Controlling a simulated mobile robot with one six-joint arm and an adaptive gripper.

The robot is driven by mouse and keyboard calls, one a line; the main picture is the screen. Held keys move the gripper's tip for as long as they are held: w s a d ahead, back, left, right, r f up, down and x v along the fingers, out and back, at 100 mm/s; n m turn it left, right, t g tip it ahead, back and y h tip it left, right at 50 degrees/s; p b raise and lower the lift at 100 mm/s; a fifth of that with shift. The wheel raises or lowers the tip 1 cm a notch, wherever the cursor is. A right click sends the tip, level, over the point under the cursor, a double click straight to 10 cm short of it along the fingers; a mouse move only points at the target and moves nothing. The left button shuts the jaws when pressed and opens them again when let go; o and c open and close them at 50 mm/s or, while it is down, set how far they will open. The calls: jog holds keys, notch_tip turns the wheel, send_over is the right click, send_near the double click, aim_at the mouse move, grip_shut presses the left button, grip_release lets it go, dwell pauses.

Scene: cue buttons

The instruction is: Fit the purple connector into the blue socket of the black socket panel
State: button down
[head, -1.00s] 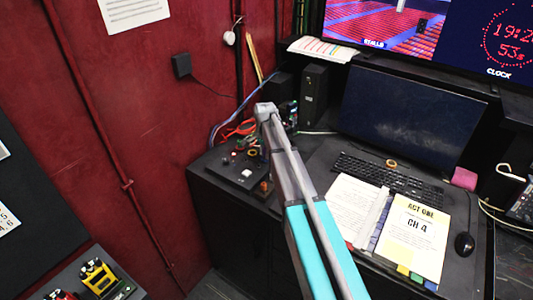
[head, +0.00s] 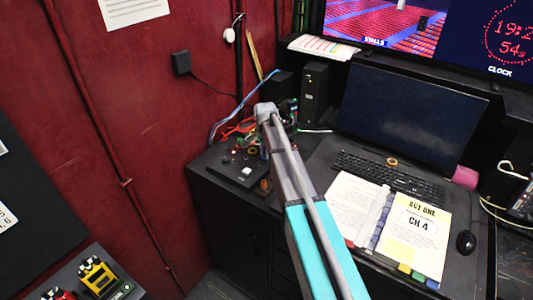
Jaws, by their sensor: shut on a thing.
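My arm reaches over the black desk, and its far joint hides part of the cluttered back left corner. My gripper cannot be made out; the arm seems to cover it. I cannot pick out the purple connector. A low black unit (head: 233,172) with a pale square on top lies left of my arm. Small coloured parts stand around its back edge, too small to name. I cannot tell whether this is the black socket panel, and no blue socket is distinguishable.
Red-handled tools (head: 240,129) and a blue cable (head: 224,121) lie behind the unit. A black tower box (head: 314,94), a monitor (head: 413,115), a keyboard (head: 385,178) and open papers (head: 410,235) are right of my arm. A red wall (head: 120,120) bounds the left.

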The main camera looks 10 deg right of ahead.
jog(key=shift+c, duration=2.3)
grip_release()
jog(key=shift+o, duration=0.8)
jog(key=shift+r, duration=0.15)
jog(key=shift+r+p, duration=3.4)
jog(key=shift+p, duration=0.15)
jog(key=s+n, duration=1.2)
jog(key=s, duration=1.7)
jog(key=shift+d, duration=0.3)
jog(key=shift+f, duration=0.1)
